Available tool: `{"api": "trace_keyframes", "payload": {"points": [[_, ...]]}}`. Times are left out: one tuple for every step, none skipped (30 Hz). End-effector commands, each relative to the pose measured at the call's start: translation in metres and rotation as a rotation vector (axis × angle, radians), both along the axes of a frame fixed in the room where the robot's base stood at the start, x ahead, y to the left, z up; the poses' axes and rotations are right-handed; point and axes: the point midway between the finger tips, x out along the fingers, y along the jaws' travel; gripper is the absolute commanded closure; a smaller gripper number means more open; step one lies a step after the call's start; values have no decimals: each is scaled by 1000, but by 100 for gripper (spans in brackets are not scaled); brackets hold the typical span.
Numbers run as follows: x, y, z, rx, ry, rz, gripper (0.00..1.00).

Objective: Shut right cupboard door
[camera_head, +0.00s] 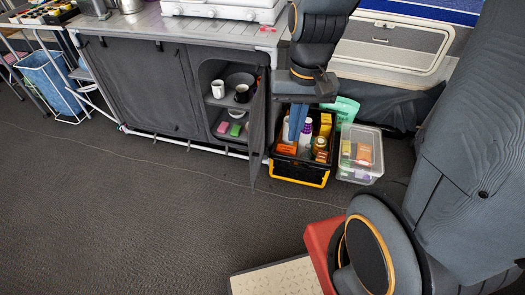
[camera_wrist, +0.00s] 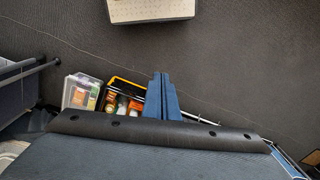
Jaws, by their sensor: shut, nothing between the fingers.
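The right cupboard door (camera_head: 259,130) is a dark grey panel in the head view. It stands open, swung out toward the camera and seen nearly edge-on, at the right side of the cupboard opening. The grey cupboard (camera_head: 205,70) shows its inner shelves. My gripper (camera_head: 297,137) points down to the right of the door, in front of and above the black-and-yellow crate. Its blue fingers are together with nothing between them. They also show in the wrist view (camera_wrist: 162,77). I cannot make out the door in the wrist view. I cannot tell the exact gap between fingers and door.
The black-and-yellow crate (camera_head: 297,178) holds bottles and boxes, beside a clear bin (camera_head: 347,176). A light board (camera_head: 275,279) lies at the bottom. Floor left of the door is clear.

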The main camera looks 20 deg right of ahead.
Motion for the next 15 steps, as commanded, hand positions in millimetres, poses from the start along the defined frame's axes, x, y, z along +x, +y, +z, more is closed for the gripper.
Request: {"api": "trace_keyframes", "payload": {"points": [[15,-2,-25,19,11,-90,100],[23,-3,-35,31,15,-148,100],[35,-4,-48,47,21,-229,100],[42,-5,-58,59,27,-288,100],[51,-6,-67,73,32,-348,100],[61,-8,-80,89,40,-429,100],[70,-9,-89,101,45,-488,100],[78,-11,-99,113,52,-547,100],[89,-13,-112,129,61,-627,100],[97,-15,-122,142,67,-686,100],[105,-17,-132,154,74,-746,100],[116,-20,-146,170,84,-825,100],[125,-23,-156,182,90,-884,100],[132,-25,-166,193,100,-942,100],[143,-29,-180,210,109,-1022,100]]}}
